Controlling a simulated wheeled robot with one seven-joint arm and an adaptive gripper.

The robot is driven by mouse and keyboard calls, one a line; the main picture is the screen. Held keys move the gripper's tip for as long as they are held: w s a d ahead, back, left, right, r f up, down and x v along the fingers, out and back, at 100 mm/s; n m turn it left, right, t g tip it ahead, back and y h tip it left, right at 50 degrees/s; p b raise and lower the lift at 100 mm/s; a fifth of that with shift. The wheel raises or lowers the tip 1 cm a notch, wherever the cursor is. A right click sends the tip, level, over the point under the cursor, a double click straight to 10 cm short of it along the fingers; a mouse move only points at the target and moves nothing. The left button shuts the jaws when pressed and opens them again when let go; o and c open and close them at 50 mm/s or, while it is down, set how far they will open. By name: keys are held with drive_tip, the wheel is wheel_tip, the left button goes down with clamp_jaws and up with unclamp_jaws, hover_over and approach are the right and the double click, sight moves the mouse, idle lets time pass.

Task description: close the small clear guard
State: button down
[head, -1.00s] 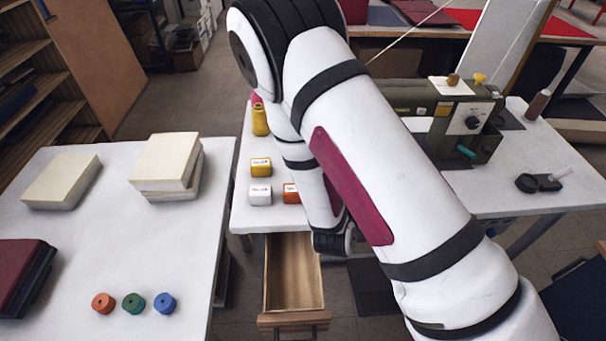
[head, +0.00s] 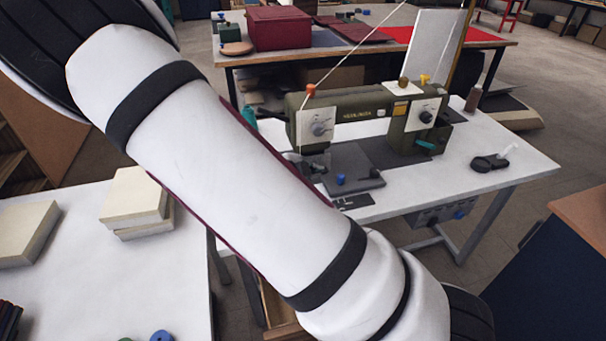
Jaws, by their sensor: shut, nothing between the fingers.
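An olive-green sewing machine (head: 365,112) stands on a white table (head: 490,185) right of centre. Below the head is a dark grey bed (head: 350,178) with a blue knob (head: 341,179). I cannot make out the small clear guard; the area around the needle is small and partly dark. My white arm crosses the view from upper left to lower right, hiding part of the table's left side. My gripper is not in view.
Foam blocks (head: 133,196) lie on a white table (head: 90,265) at left. A wooden drawer (head: 278,308) shows partly below my arm. A black holder (head: 489,163) and a dark cone (head: 473,98) stand at the sewing table's right. A bench with a red box (head: 279,27) is behind.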

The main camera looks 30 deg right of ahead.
sight(324, 172)
drive_tip(key=x, duration=0.4)
drive_tip(key=w+a+f+x, duration=0.1)
drive_tip(key=x, duration=0.2)
drive_tip(key=shift+b, duration=0.3)
drive_tip(key=shift+w+d+f, duration=0.15)
drive_tip(key=shift+w+f, duration=0.35)
drive_tip(key=shift+w, duration=0.05)
drive_tip(key=shift+w+d+f+b, duration=0.1)
drive_tip(key=shift+f+b, duration=0.35)
drive_tip(key=shift+f, duration=0.1)
drive_tip(key=shift+w+f+b, duration=0.15)
drive_tip(key=shift+f+b, duration=0.25)
drive_tip(key=shift+f, duration=0.1)
drive_tip(key=shift+r, duration=0.2)
